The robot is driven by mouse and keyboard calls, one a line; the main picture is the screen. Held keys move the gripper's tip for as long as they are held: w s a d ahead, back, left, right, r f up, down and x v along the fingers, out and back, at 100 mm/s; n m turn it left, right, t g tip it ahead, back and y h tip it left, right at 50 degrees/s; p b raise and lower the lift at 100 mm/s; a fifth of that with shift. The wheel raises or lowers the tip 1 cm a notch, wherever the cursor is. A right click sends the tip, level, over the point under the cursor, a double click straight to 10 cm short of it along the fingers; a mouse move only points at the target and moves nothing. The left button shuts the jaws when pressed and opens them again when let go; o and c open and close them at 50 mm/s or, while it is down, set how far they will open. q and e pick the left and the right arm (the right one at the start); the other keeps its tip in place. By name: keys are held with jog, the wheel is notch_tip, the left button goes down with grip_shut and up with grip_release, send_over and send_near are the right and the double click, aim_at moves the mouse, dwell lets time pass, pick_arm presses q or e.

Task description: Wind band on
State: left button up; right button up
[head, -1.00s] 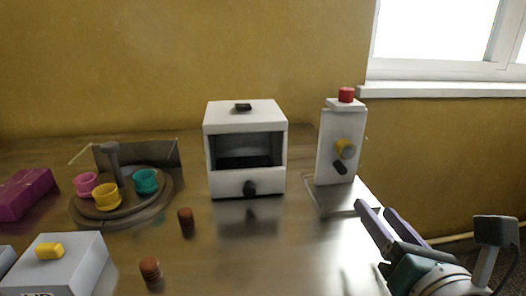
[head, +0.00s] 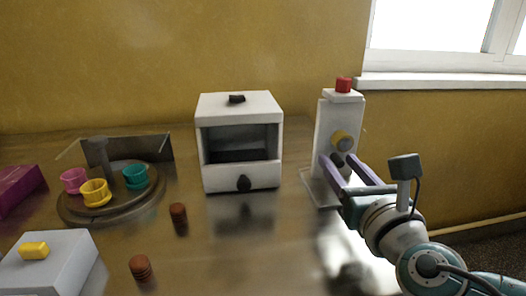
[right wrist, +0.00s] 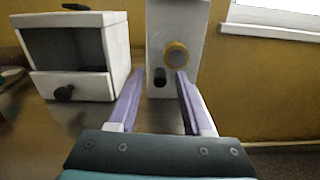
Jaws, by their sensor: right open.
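A white upright unit (head: 324,125) stands at the right of the table, with a red button (head: 343,85) on top. Its front carries a yellow and grey knob (head: 342,140) and a dark handle (head: 337,159) below it. In the right wrist view the yellow knob (right wrist: 176,54) and dark handle (right wrist: 159,76) show ahead, near the fingertips. My right gripper (head: 345,160) is open, its two purple fingers pointing at the unit's front. The dark handle lies between the finger lines; contact cannot be told. I see no clear band. My left gripper is not in view.
A white open-fronted box (head: 242,178) with a dark knob stands left of the unit. A round turntable (head: 120,207) holds pink, yellow and teal cups. Brown stacks (head: 179,218) stand in front. A grey box (head: 60,270) with a yellow button and a magenta block (head: 18,190) are at left.

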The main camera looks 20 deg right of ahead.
grip_shut()
dwell(0.3)
dwell(0.3)
